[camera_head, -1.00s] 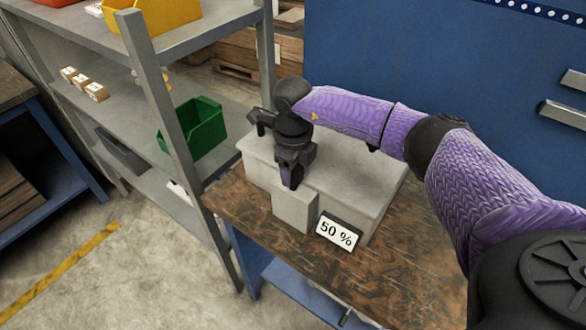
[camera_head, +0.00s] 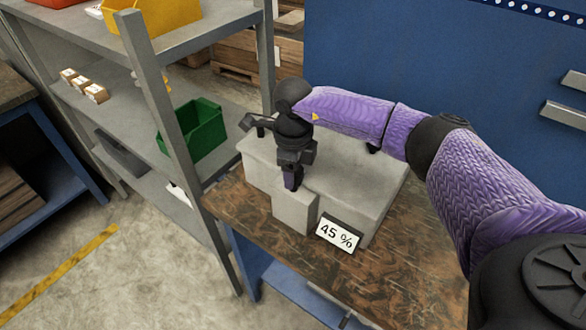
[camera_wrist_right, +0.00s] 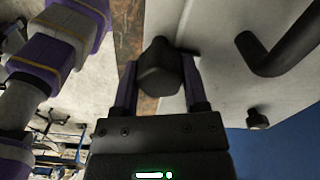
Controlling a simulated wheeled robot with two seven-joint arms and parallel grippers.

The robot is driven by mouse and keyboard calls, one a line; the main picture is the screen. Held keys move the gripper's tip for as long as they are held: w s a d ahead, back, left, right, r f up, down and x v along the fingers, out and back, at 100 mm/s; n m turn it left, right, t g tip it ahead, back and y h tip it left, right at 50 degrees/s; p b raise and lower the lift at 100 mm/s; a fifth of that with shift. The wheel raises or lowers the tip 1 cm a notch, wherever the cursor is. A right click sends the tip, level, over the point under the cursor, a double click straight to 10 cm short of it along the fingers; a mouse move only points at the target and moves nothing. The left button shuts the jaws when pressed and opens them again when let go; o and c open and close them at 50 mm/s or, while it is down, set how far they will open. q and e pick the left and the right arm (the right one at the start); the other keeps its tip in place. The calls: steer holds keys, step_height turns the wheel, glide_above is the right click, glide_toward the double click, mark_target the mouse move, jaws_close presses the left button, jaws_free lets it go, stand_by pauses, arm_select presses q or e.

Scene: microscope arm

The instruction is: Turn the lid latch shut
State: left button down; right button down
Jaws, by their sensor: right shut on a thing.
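A light grey box with a lid (camera_head: 365,185) sits on the worn table, with a smaller grey block (camera_head: 295,212) on its front. My right gripper (camera_head: 292,186) points down at the top of this block. In the right wrist view, its two purple fingers (camera_wrist_right: 160,85) are shut on a dark knob, the lid latch (camera_wrist_right: 158,68), one finger on each side. In the head view the gripper hides the latch. A small sign (camera_head: 338,234) on the box's front reads 45 %. My left gripper is not in view.
A grey shelf rack with a green bin (camera_head: 193,130) and a yellow bin (camera_head: 155,22) stands close on the left. A blue wall panel (camera_head: 420,70) is behind the table. A dark curved handle (camera_wrist_right: 280,45) shows on the box in the right wrist view.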

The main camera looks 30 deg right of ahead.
steer(key=shift+c, duration=2)
jaws_free()
steer(key=shift+o, duration=1.2)
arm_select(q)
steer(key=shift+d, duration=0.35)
arm_select(e)
steer(key=shift+o, duration=0.3)
step_height(320, 180, up, 9)
steer(key=shift+r+p, duration=0.2)
steer(key=shift+p, duration=0.3)
steer(key=shift+r, duration=0.3)
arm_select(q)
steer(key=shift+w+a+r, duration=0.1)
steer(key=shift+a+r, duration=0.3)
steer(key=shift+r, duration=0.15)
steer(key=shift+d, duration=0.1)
